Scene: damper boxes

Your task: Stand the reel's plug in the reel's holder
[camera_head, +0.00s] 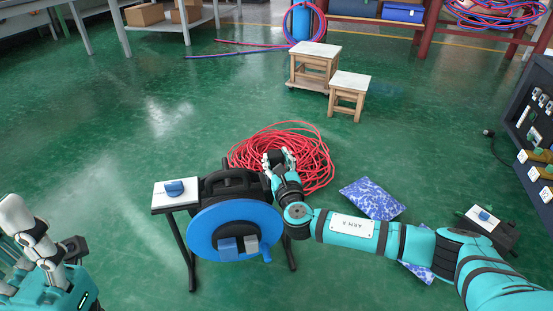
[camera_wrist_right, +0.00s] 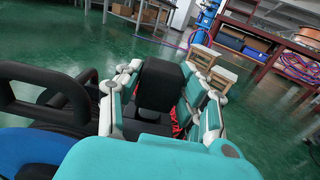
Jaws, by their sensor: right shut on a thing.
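The reel has a blue disc (camera_head: 204,222) and a black body (camera_head: 226,184) with a handle, on dark legs. A blue block (camera_head: 228,248) and a grey block (camera_head: 251,243) sit on the disc's face. A white-topped plate (camera_head: 160,199) with a blue piece (camera_head: 174,187) stands at the reel's left; I cannot tell which part is the holder. My right gripper (camera_head: 279,157) is shut on a black block, seemingly the plug (camera_wrist_right: 160,84), right of the reel's body.
A red cable coil (camera_head: 308,160) lies on the floor behind the right gripper. Blue patterned cushions (camera_head: 372,198) lie at the right, near a dark panel (camera_head: 520,125). Two wooden stools (camera_head: 348,92) stand farther back.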

